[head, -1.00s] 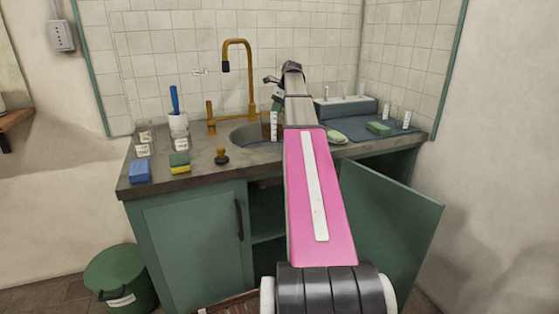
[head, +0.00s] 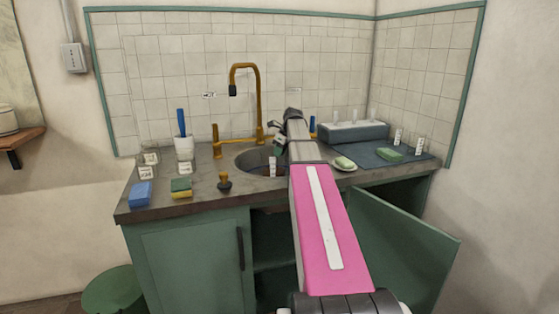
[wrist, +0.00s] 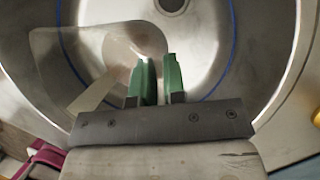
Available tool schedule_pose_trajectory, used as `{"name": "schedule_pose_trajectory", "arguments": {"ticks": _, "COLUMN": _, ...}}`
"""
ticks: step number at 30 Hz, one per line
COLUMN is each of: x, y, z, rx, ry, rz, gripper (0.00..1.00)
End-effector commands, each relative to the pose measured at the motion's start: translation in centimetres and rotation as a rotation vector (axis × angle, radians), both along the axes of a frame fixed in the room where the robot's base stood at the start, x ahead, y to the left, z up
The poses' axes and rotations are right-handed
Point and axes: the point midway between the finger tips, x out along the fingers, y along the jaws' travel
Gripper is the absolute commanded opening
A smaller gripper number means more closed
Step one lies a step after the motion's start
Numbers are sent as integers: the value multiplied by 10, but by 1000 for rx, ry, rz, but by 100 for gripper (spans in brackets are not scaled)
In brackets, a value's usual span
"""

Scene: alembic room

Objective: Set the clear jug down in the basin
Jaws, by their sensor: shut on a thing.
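The clear jug (wrist: 105,50) is see-through and shows at the left in the wrist view, over the metal of the basin (wrist: 215,45). My gripper (wrist: 158,70) has its green fingers closed on the jug's near side. In the head view a white marked strip on the jug (head: 272,167) shows at the right part of the round basin (head: 246,161), below my gripper (head: 280,143). The jug's outline is hard to see there and my arm hides part of the basin. I cannot tell whether the jug's base touches the basin floor.
The brass tap (head: 258,100) rises behind the basin. A plunger-like stopper (head: 224,180), sponges (head: 181,187), a blue block (head: 141,195) and a white cup (head: 184,148) stand left. A soap dish (head: 344,164) and blue mat (head: 412,158) lie right. A cabinet door (head: 405,235) hangs open.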

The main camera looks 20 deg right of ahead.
Motion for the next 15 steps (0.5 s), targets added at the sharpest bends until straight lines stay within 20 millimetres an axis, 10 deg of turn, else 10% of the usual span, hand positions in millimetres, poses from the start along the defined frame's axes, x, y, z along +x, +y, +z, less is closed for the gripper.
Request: {"name": "schedule_pose_trajectory", "arguments": {"ticks": 15, "x": 0, "y": 0, "z": -32, "rx": 1, "ry": -1, "rz": 0, "gripper": 0}}
